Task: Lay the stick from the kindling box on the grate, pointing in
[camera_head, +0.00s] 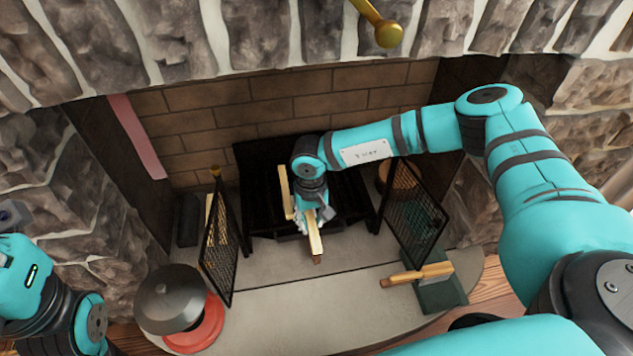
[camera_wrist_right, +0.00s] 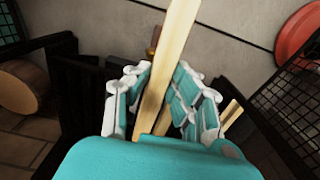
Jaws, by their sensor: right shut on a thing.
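My right gripper (camera_head: 312,222) is shut on a pale wooden stick (camera_head: 316,246) over the front of the black grate (camera_head: 262,165) in the fireplace. In the right wrist view the stick (camera_wrist_right: 168,60) runs between the white and teal fingers (camera_wrist_right: 158,100). Its near end points out toward the hearth; its far end is hidden by the gripper. I cannot tell whether it touches the grate. Another pale stick (camera_head: 286,192) shows just left of the gripper, along the grate. The kindling box is not clearly seen; pale wood shows behind the left screen. Only part of my left arm shows.
Black mesh screens stand at left (camera_head: 221,245) and right (camera_head: 413,215) of the grate. A round log (camera_head: 400,175) is behind the right one. A dark lidded pot (camera_head: 170,298), a red disc (camera_head: 205,325) and a wooden-handled brush (camera_head: 420,274) lie around the hearth. The front hearth centre is clear.

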